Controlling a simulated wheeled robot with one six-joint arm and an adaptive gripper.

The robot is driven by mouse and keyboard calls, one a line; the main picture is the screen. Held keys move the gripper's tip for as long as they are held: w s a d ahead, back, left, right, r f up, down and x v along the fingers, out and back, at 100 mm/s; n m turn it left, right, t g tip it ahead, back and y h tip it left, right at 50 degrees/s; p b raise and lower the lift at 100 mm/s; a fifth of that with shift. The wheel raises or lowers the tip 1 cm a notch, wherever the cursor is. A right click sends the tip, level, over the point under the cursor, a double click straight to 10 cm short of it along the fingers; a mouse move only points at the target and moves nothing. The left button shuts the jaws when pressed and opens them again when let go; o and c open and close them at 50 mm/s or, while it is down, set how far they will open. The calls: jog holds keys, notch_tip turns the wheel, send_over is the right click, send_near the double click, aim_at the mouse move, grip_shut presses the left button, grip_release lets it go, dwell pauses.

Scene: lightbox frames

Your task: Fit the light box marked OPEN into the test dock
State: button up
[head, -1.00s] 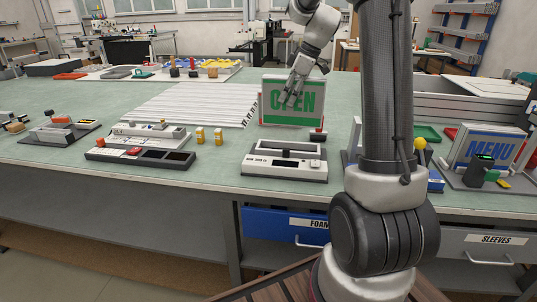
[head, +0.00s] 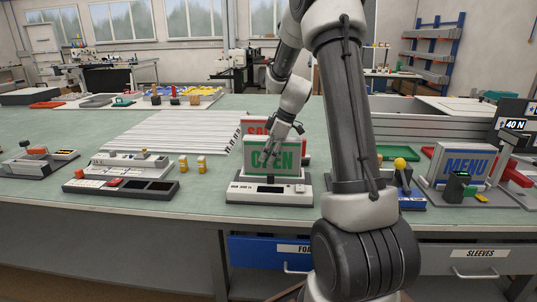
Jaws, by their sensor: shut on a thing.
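The light box marked OPEN (head: 289,160), a white panel with green letters and a grey frame, stands upright over the test dock (head: 290,194). Its lower edge meets the top of the dock; I cannot tell whether it sits fully in the slot. The dock is a pale base with a dark display on its front, near the table's front edge. My gripper (head: 270,150) is shut on the light box, reaching down over its upper front face and covering part of the lettering.
A red light box (head: 258,124) stands close behind the OPEN one, partly hidden. A MENU light box (head: 465,167) stands at the right. Two small yellow pieces (head: 201,163) and a control panel (head: 120,187) lie left of the dock. White slats (head: 180,132) lie behind.

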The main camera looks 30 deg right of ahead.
jog(key=o, duration=1.5)
jog(key=v, duration=1.1)
jog(key=shift+s+d+r, duration=0.1)
jog(key=shift+r, duration=0.1)
jog(key=s+a+r+m+h, duration=0.1)
jog(key=s+a+r+m, duration=0.2)
jog(key=s, duration=0.4)
jog(key=s+a+r+m+h, duration=0.1)
jog(key=s+a+r, duration=0.3)
jog(key=s, duration=0.2)
jog(key=s+a+f+m, duration=0.1)
jog(key=s+m, duration=0.1)
jog(key=s, duration=0.3)
jog(key=s+f+m+t+h, duration=0.1)
jog(key=s+m, duration=0.1)
jog(key=s, duration=0.3)
jog(key=s+a+f+m+t, duration=0.1)
jog(key=s+m, duration=0.2)
jog(key=s, duration=0.3)
jog(key=shift+s+a+h, duration=0.15)
jog(key=shift+a+h, duration=0.15)
jog(key=shift+a, duration=0.05)
